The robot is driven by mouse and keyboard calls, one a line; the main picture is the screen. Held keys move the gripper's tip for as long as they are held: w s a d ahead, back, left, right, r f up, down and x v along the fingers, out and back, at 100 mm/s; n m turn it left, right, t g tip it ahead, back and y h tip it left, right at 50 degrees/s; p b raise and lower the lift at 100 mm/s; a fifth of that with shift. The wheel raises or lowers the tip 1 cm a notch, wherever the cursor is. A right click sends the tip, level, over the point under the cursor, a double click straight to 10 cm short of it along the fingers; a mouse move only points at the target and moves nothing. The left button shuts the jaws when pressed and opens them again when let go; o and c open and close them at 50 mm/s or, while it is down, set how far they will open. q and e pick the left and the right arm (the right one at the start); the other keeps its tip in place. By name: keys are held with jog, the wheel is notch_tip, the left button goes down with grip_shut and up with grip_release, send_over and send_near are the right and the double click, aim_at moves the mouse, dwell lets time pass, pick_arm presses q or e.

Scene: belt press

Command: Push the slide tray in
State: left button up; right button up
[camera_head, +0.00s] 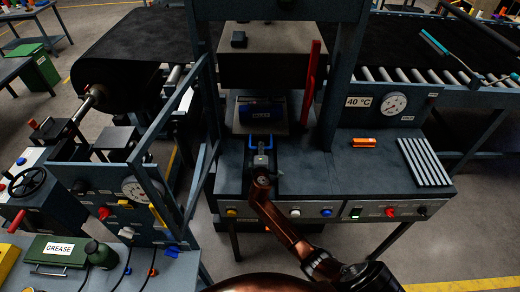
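The slide tray (279,126) looks like the grey plate in the opening of the press, low between its uprights. A dark blue cylinder (261,110) lies across it. My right gripper (262,146) is at the front edge of the tray, above the front deck of the press, pointing into the opening. Its fingers are small and dark here, so I cannot tell whether they are open or shut, or whether they touch the tray. The gripper and wrist hide part of the tray's front. My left gripper is not in view.
A red lever (311,85) stands at the right of the opening. A blue-grey frame (170,145) stands close on the left. The floor at lower right is clear.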

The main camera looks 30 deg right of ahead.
jog(key=o, duration=0.4)
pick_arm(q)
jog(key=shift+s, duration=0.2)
pick_arm(e)
jog(key=v, duration=1.2)
jog(key=shift+r, duration=0.1)
